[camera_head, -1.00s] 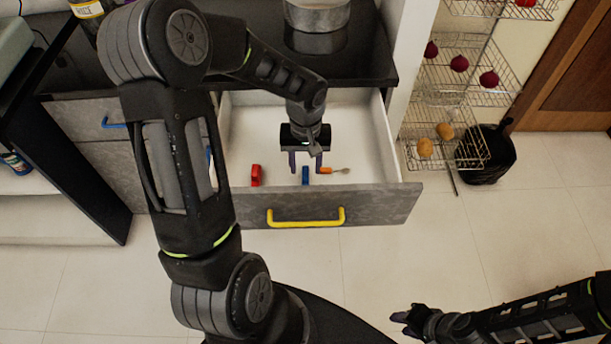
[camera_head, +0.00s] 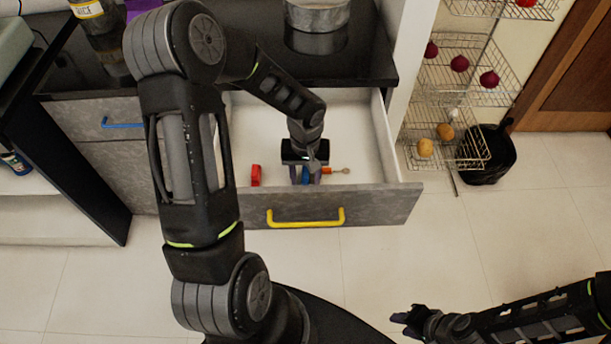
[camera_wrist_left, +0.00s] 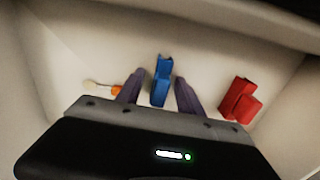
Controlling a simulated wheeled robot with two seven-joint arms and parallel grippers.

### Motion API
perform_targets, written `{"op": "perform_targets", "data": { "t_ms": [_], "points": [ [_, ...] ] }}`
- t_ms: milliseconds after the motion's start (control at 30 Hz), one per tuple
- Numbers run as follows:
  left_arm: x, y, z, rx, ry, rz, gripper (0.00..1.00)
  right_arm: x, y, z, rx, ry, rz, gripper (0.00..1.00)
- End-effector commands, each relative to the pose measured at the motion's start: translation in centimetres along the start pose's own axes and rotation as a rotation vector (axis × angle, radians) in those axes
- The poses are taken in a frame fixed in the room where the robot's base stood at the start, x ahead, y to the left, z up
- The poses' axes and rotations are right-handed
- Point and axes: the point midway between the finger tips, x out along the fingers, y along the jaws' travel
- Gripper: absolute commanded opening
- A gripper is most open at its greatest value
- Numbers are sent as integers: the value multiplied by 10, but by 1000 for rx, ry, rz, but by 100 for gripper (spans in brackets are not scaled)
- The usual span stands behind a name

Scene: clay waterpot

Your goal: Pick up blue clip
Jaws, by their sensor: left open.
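The blue clip (camera_wrist_left: 161,82) lies on the white drawer floor, between the two open fingers of my left gripper (camera_wrist_left: 158,92) in the left wrist view. A gap shows on each side of the clip. In the head view the left gripper (camera_head: 305,178) reaches down into the open drawer, and the blue clip (camera_head: 305,175) shows only partly between its fingers. My right gripper (camera_head: 408,320) is at the lower right, away from the drawer; its jaw state is unclear.
A red clip (camera_head: 256,175) lies left of the blue clip, near the drawer front. An orange-handled utensil (camera_head: 336,170) lies just right of it. The open drawer (camera_head: 330,205) has a yellow handle (camera_head: 306,217). A metal pot (camera_head: 318,15) stands on the counter above.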

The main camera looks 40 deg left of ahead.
Motion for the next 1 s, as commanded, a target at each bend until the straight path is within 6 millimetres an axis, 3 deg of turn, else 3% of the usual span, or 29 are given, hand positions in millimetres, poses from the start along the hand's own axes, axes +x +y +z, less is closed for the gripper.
{"op": "perform_targets", "data": {
  "t_ms": [167,667,1000],
  "points": [
    [0,0,0,0,0,0,42,0,0,0,0,0,0,33],
    [0,0,0,0,0,0,1,0,0,0,0,0,0,33],
    [0,0,0,0,0,0,0,0,0,0,0,0,0,33]
  ]
}}
